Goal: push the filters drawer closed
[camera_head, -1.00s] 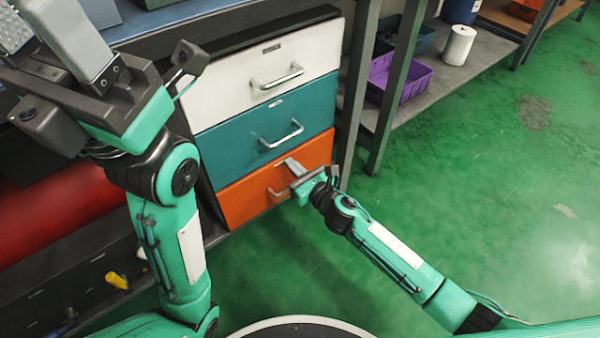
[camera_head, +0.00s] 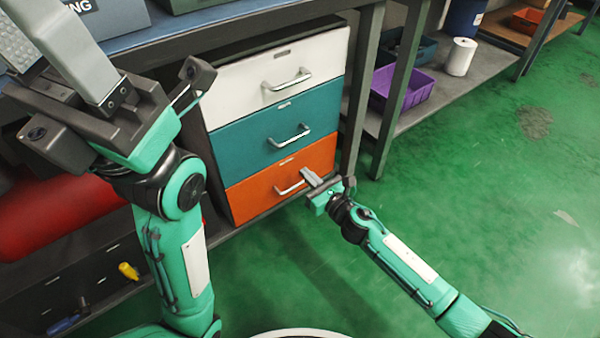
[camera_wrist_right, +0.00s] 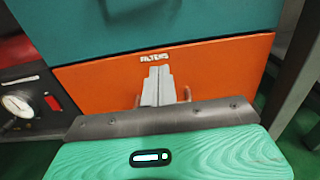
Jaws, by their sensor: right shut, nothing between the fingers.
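The filters drawer (camera_head: 270,182) is the orange bottom drawer of a three-drawer cabinet. Its front looks in line, or nearly so, with the drawers above. In the right wrist view its orange front (camera_wrist_right: 98,82) carries the FILTERS label above my fingers. My right gripper (camera_head: 308,174) is shut and empty, in front of the drawer near the right end of its metal handle (camera_head: 287,188). In the wrist view, the fingers (camera_wrist_right: 158,88) hide the handle's middle; whether they touch the front is unclear. My left gripper (camera_head: 45,50) is open and empty at upper left, apart from the drawers.
The white drawer (camera_head: 245,85) and teal drawer (camera_head: 250,140) above look shut, with protruding handles. A table leg (camera_head: 360,90) stands right of the cabinet. A purple bin (camera_head: 410,88) lies on the low shelf. The green floor (camera_head: 480,190) at right is clear.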

